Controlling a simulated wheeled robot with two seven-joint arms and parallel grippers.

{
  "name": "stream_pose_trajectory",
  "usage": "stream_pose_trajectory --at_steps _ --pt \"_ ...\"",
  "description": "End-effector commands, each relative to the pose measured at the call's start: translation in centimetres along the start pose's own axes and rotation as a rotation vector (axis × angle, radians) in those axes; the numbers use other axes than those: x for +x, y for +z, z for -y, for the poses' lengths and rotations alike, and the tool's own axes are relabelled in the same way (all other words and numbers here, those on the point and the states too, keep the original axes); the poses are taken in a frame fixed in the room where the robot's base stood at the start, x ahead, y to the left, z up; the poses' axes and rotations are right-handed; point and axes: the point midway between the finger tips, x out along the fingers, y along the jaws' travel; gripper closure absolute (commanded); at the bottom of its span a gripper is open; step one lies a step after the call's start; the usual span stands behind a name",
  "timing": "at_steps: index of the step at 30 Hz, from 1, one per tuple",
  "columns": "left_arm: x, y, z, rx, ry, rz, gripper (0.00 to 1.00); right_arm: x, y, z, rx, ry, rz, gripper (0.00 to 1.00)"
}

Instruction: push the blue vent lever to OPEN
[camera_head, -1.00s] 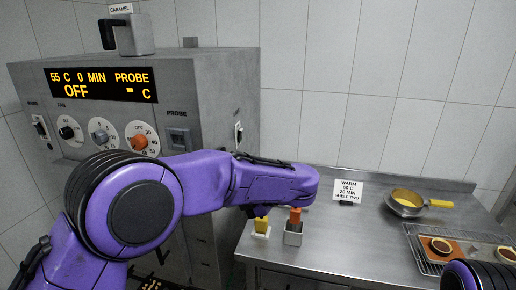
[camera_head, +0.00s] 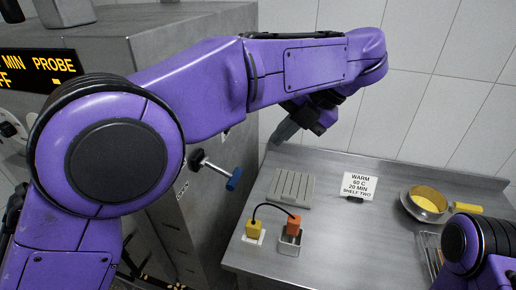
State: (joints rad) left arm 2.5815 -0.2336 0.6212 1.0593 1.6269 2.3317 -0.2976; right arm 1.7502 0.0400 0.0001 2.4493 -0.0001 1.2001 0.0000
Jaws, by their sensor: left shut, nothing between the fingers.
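The blue-ended lever (camera_head: 234,179) sticks out on a metal stem from the side of the grey oven (camera_head: 165,55), with its blue end toward the right. My left gripper (camera_head: 285,133) is shut and empty, pointing down and left above the back of the steel table (camera_head: 330,250). It is up and to the right of the lever, apart from it. My right gripper is out of view.
On the table are a grey ridged plate (camera_head: 291,188), a yellow block (camera_head: 254,229) cabled to an orange-topped probe in a metal holder (camera_head: 290,242), a white sign (camera_head: 359,186) and a pan of yellow liquid (camera_head: 428,203). Part of my right arm covers the right side.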

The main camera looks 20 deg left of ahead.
Motion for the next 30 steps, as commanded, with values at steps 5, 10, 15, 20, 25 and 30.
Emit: stream_pose_trajectory --at_steps 5,10,15,20,25,30 --pt "3.1 -0.1 -0.4 -0.003 -0.001 -0.008 1.00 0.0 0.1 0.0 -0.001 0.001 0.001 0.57" --pt "7.1 -0.2 -0.3 -0.005 -0.001 -0.008 1.00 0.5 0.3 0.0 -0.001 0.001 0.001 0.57" --pt "11.4 -0.1 0.3 -0.008 -0.001 -0.004 1.00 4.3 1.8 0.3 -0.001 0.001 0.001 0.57" --pt "13.3 -0.1 0.1 -0.005 0.000 -0.003 1.00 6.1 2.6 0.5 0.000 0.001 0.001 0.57" --pt "13.9 -0.1 -0.2 -0.005 0.000 -0.002 1.00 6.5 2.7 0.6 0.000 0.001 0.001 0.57" --pt "13.8 -0.1 -0.3 -0.005 0.000 -0.003 1.00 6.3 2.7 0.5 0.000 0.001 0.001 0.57"
